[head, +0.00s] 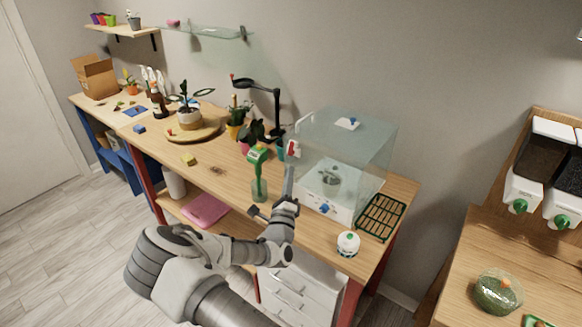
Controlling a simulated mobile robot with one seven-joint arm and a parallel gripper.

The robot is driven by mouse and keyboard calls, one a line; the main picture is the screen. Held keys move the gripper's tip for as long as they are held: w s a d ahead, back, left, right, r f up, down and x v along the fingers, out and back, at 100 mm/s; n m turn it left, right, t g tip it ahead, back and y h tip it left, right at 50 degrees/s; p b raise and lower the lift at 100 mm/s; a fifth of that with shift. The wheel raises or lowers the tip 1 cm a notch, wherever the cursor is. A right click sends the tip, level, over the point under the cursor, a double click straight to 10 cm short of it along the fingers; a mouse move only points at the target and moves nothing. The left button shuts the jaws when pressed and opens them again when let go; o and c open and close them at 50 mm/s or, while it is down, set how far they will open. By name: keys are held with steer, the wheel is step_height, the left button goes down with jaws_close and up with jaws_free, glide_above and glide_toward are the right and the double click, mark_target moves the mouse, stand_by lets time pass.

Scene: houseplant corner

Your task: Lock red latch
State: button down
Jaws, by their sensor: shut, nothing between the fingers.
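The red latch (293,149) is a small red and white part at the left front edge of a clear glass case (350,150). The case stands on a white base with a blue knob (324,208). My gripper (290,171) is shut and empty, pointing up just below the latch, in front of the case's left front corner. I cannot tell whether its tips touch the latch. The latch's exact position is too small to make out.
A green and clear spray bottle (259,172) stands close to the left of my gripper. A green rack (381,217) lies right of the case, and a small white round device (348,243) sits near the front edge. A potted plant on a round wooden board (212,132) stands farther left.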

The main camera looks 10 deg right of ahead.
steer(key=v, duration=0.2)
steer(key=r+v, duration=0.1)
steer(key=v, duration=0.2)
steer(key=shift+s+d, duration=0.15)
steer(key=shift+s, duration=0.05)
steer(key=shift+d, duration=0.1)
